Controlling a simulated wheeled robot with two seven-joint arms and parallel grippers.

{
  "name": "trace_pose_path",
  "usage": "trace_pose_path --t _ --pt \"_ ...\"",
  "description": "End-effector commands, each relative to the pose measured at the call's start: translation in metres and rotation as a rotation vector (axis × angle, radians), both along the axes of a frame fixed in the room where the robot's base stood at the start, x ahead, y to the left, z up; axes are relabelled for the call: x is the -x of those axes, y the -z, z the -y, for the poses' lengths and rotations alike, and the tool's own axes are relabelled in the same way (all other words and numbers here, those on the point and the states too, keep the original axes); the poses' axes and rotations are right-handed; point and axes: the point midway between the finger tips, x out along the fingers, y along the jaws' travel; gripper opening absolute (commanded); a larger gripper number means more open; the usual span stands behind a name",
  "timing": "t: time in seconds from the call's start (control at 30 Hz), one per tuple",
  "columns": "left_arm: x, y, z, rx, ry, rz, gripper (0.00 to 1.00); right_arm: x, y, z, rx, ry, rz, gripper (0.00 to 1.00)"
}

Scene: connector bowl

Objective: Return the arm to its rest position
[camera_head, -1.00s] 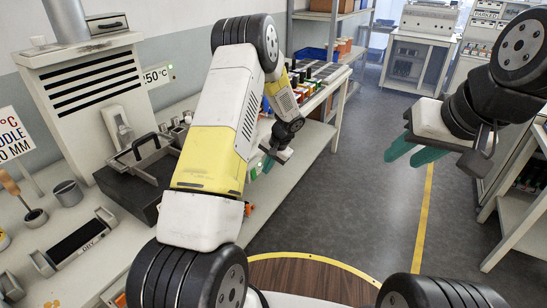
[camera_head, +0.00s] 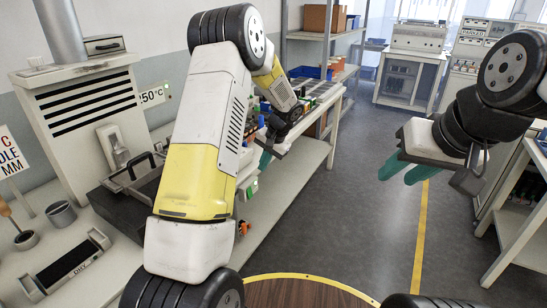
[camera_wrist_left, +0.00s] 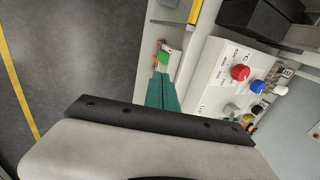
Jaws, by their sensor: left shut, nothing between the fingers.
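My left arm reaches forward from the lower left in the head view, white and yellow. Its left gripper (camera_head: 265,160) has green fingers pointing down beside the front edge of the long workbench. In the left wrist view the fingers (camera_wrist_left: 161,92) are together with nothing between them. My right gripper (camera_head: 406,170) hangs over the floor at the right, its two green fingers apart and empty. The left arm hides part of the bench.
The long white workbench (camera_head: 300,165) runs along the left. A dark lidded box (camera_head: 125,205) and a drying tray (camera_head: 66,263) stand on it. The wrist view shows a white panel (camera_wrist_left: 222,75) with coloured knobs. Grey floor (camera_head: 355,200) is open between the grippers.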

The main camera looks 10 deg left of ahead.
Motion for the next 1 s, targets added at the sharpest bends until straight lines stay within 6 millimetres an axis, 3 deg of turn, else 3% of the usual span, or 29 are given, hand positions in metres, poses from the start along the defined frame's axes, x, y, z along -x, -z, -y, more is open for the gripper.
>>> trace_pose_path --t 0.17,0.27,0.4,0.6,0.8,1.0 --pt "0.009 -0.025 -0.001 0.026 -0.016 0.022 0.00 0.000 0.000 0.000 0.000 0.000 0.000 0.36" --pt "0.028 -0.062 -0.002 0.069 -0.040 0.054 0.00 0.000 0.000 0.000 0.000 0.000 0.000 0.36" --pt "0.069 -0.119 -0.001 0.151 -0.077 0.109 0.00 0.000 0.000 0.000 0.000 0.000 0.000 0.36" --pt "0.139 -0.183 0.005 0.275 -0.121 0.191 0.00 0.000 0.000 0.000 0.000 0.000 0.000 0.36" --pt "0.213 -0.223 0.014 0.401 -0.151 0.280 0.00 0.000 0.000 0.000 0.000 0.000 0.000 0.36" --pt "0.283 -0.241 0.027 0.522 -0.168 0.369 0.00 0.000 0.000 0.000 0.000 0.000 0.000 0.36"
